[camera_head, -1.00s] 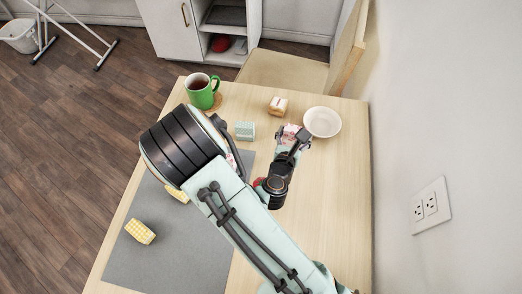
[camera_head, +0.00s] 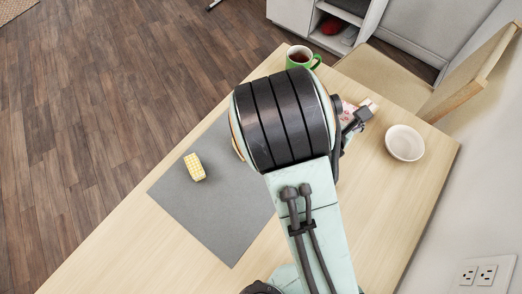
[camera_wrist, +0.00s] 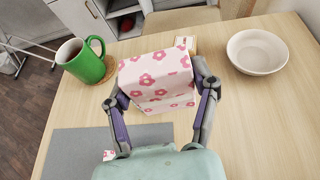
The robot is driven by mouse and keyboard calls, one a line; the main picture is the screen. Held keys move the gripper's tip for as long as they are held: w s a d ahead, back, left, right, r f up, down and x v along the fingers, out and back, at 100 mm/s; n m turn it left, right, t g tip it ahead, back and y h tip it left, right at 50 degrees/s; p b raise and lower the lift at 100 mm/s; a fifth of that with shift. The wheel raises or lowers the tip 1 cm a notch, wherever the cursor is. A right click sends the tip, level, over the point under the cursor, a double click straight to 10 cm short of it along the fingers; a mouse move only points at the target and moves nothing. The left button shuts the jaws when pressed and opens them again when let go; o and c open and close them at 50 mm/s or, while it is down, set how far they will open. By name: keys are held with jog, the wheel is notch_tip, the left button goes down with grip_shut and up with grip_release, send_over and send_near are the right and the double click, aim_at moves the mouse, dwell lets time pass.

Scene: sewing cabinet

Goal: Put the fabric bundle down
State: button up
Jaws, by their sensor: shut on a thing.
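The fabric bundle (camera_wrist: 157,77), white with pink flowers, sits between the two fingers of my gripper (camera_wrist: 160,104) in the wrist view. The fingers are shut on its left and right sides. In the head view only part of the bundle (camera_head: 347,112) shows beyond my arm, and my gripper (camera_head: 357,121) is mostly hidden. The bundle is over the wooden table (camera_head: 385,215), left of the white bowl (camera_head: 404,143). I cannot tell whether its underside touches the table.
A green mug (camera_wrist: 82,62) on a coaster stands left of the bundle. A small tan object (camera_wrist: 187,44) lies just behind it. A yellow checked bundle (camera_head: 194,167) lies on the grey mat (camera_head: 215,220). Bare table lies right of the bundle, before the bowl.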

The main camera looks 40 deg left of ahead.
jog(key=s+a+r+n+g+y, duration=0.1)
jog(key=s+a+n+g+y, duration=0.2)
jog(key=a, duration=0.8)
jog(key=s+a+r+n+g+y, duration=0.1)
jog(key=s+a+n+y, duration=0.3)
jog(key=a, duration=0.7)
jog(key=shift+n+y, duration=0.4)
jog(key=shift+y, duration=0.2)
jog(key=f, duration=0.5)
jog(key=w+f, duration=0.1)
jog(key=f, duration=0.8)
jog(key=shift+w+d+f, duration=0.15)
jog(key=shift+w+f, duration=0.1)
jog(key=shift+f, duration=0.05)
jog(key=shift+f, duration=0.1)
jog(key=o, duration=0.9)
jog(key=shift+c, duration=0.2)
jog(key=v, duration=0.7)
jog(key=shift+s+d, duration=0.15)
jog(key=shift+s, duration=0.1)
